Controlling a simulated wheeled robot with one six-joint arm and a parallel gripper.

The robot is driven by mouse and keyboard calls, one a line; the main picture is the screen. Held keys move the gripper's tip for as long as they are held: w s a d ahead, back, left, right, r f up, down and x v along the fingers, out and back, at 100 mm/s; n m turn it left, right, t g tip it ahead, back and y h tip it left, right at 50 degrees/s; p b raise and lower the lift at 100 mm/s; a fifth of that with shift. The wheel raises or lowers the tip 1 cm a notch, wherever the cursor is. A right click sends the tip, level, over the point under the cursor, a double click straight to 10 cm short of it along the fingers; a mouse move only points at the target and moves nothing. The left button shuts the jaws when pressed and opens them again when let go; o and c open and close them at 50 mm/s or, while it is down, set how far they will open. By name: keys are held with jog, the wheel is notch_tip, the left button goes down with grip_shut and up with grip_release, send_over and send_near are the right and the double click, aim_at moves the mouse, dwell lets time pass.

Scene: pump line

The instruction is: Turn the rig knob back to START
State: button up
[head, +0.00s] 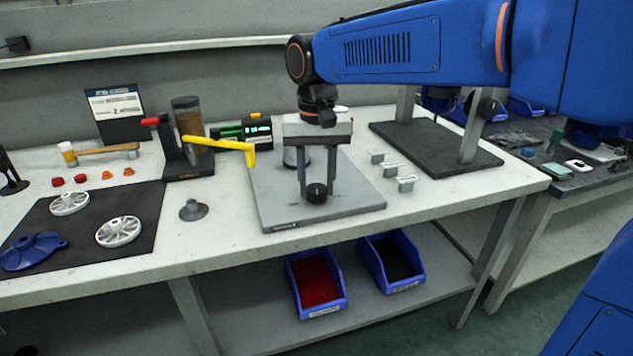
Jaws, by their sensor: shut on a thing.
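The rig (348,203) is a grey plate with a block on it, in the middle of the bench in the head view. Its black knob (316,193) is at the front of the plate. My gripper (316,182) points down at the knob, with its two fingers on either side of it, shut on the knob. The gripper body hides part of the rig behind it. The knob's pointer and the START mark are too small to read.
A yellow-handled lever (222,143) is left of the rig, beside a brown-filled jar (187,120). Three small metal blocks (390,168) lie to the right. A dark stand (440,140) is behind them. Blue bins (316,283) sit on the shelf below.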

aim_at(318, 188)
jog(key=n, duration=0.5)
jog(key=shift+n, duration=0.3)
jog(key=n, duration=1)
jog(key=shift+n, duration=2.6)
jog(key=o, duration=1)
jog(key=shift+o, duration=0.2)
notch_tip(318, 188, up, 17)
jog(key=shift+r, duration=0.2)
jog(key=shift+d, duration=0.1)
